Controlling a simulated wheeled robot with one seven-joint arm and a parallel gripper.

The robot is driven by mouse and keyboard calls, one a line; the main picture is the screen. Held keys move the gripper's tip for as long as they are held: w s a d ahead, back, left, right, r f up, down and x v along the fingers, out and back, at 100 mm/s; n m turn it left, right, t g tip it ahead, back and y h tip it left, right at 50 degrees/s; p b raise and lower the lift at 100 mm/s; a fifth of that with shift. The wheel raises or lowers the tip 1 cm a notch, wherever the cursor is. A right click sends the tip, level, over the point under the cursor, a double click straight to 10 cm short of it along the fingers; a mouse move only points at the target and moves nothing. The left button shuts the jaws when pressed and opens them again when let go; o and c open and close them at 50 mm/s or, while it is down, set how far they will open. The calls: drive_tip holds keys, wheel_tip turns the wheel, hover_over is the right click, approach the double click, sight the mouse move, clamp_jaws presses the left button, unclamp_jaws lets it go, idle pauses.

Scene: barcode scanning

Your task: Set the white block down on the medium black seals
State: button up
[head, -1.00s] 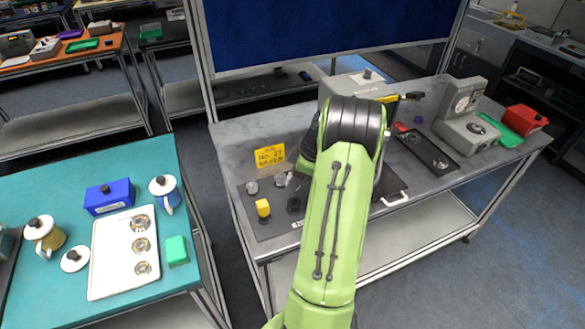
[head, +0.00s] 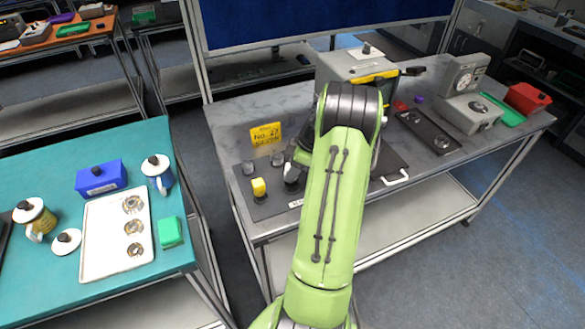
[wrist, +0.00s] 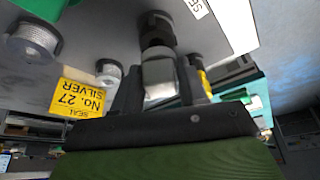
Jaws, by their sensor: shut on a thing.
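The white block (wrist: 158,80) is between the two fingers of my gripper (wrist: 158,70), which is shut on it. In the head view, the block (head: 291,173) shows small and pale beside my arm, at the right part of the dark seal mat (head: 268,210). In the wrist view, the black seals (wrist: 157,30) stand directly beyond the block, in line with it. The block's end is at or very near them; I cannot tell whether they touch. My arm hides part of the mat in the head view.
Silver seals (wrist: 35,40) and a yellow-topped seal (head: 258,187) stand close by on the mat. A yellow sign (head: 266,135) stands behind them. A grey machine (head: 357,65) is at the back. The teal table (head: 185,245) is at left.

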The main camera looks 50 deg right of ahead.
drive_tip(key=shift+f+b, duration=1.1)
drive_tip(key=shift+b, duration=0.1)
idle(0.5)
drive_tip(key=o, duration=1.5)
drive_tip(key=shift+c, duration=0.2)
wheel_tip(320, 180, up, 8)
drive_tip(key=p, duration=0.5)
drive_tip(key=shift+f+p, duration=0.1)
drive_tip(key=shift+p, duration=0.2)
drive_tip(key=shift+f, duration=0.1)
